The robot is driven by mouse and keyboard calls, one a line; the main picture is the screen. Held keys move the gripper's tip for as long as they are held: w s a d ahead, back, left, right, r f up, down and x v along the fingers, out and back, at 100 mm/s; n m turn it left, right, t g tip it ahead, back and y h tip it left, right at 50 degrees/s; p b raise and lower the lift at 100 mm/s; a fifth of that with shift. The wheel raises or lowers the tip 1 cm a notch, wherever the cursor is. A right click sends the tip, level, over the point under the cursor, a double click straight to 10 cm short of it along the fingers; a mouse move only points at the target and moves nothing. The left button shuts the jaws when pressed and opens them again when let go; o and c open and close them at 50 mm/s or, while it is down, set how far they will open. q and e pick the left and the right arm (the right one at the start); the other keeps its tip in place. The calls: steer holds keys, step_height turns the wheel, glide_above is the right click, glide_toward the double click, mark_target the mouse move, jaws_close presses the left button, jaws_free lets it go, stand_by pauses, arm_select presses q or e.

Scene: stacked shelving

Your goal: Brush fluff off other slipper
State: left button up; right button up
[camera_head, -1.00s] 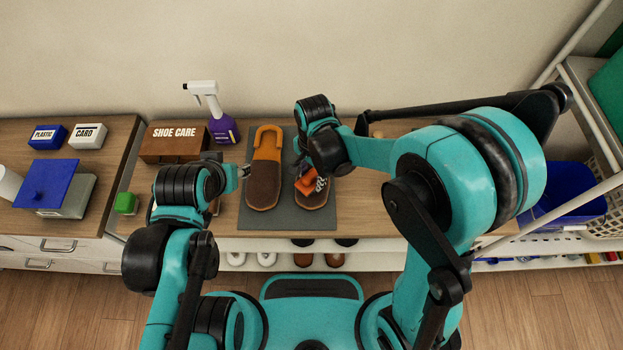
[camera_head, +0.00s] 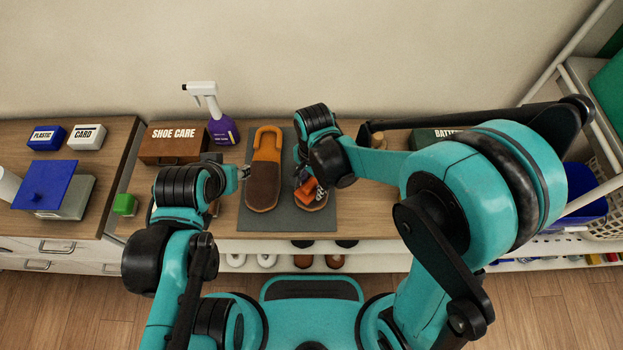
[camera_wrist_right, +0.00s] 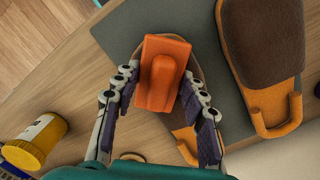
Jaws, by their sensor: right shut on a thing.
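My right gripper (camera_wrist_right: 160,82) is shut on an orange brush (camera_wrist_right: 162,62), which also shows in the head view (camera_head: 306,187). The brush is over the right slipper (camera_head: 318,204), and the brush and gripper hide much of that slipper. Whether the bristles touch it, and any fluff under the brush, cannot be made out. The other slipper (camera_head: 264,178), brown with an orange heel end, lies to the left on the grey mat (camera_head: 288,222). My left gripper (camera_head: 243,172) is just left of that slipper; its jaw opening is unclear.
A purple spray bottle (camera_head: 222,128) and the SHOE CARE box (camera_head: 173,145) stand left of the mat. A green block (camera_head: 124,204) is further left. A yellow-capped jar (camera_wrist_right: 38,135) stands near my right gripper. Shoes sit on the shelf below.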

steer(key=shift+w+f, duration=0.15)
steer(key=shift+w, duration=0.65)
steer(key=shift+w+b, duration=0.3)
steer(key=shift+w, duration=0.65)
steer(key=shift+s+r, duration=0.2)
steer(key=shift+s, duration=0.85)
steer(key=shift+s+f, duration=0.2)
steer(key=shift+s, duration=0.55)
steer(key=shift+w+f+b, duration=0.1)
steer(key=shift+w+b, duration=0.25)
steer(key=shift+w, duration=1.5)
